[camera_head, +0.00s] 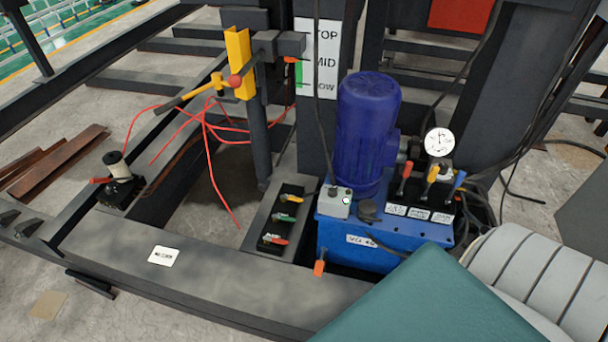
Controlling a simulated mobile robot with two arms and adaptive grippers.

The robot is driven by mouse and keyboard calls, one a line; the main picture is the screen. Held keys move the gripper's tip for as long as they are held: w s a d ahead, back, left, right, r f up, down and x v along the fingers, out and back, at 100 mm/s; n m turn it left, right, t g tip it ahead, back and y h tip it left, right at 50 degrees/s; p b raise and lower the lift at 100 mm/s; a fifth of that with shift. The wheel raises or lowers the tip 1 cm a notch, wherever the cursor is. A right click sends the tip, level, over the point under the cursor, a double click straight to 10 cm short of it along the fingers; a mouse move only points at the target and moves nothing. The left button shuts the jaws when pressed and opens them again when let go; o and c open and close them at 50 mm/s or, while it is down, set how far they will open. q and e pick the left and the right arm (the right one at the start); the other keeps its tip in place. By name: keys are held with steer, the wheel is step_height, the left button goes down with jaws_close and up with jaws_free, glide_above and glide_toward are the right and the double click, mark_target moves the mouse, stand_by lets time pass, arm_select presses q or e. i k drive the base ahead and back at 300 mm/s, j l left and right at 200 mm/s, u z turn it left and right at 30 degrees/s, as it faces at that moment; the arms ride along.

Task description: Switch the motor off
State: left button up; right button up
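The motor (367,125) is a dark blue upright cylinder on top of a blue power unit (372,243), right of the middle in the head view. A small light grey switch box (333,207) sits at the motor's lower left. It has a small dark lever or knob on top and a green spot, which looks like a lit lamp, on its right side. I cannot read the switch position. Neither of my grippers shows in this view.
Red, yellow and blue levers (432,178) and a round gauge (439,141) stand right of the motor. A block with small coloured handles (282,220) is on the left. Thin red wires (212,130) hang loose. A teal surface (440,305) and grey ribbed shape (545,275) fill the lower right.

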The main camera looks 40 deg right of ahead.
mark_target(332, 191)
steer(key=i+j+z, duration=0.15)
steer(key=z, duration=0.25)
steer(key=i+j+z, duration=0.1)
steer(key=j+z, duration=0.3)
steer(key=i+j+z, duration=0.1)
steer(key=j+z, duration=0.3)
steer(key=l, duration=0.1)
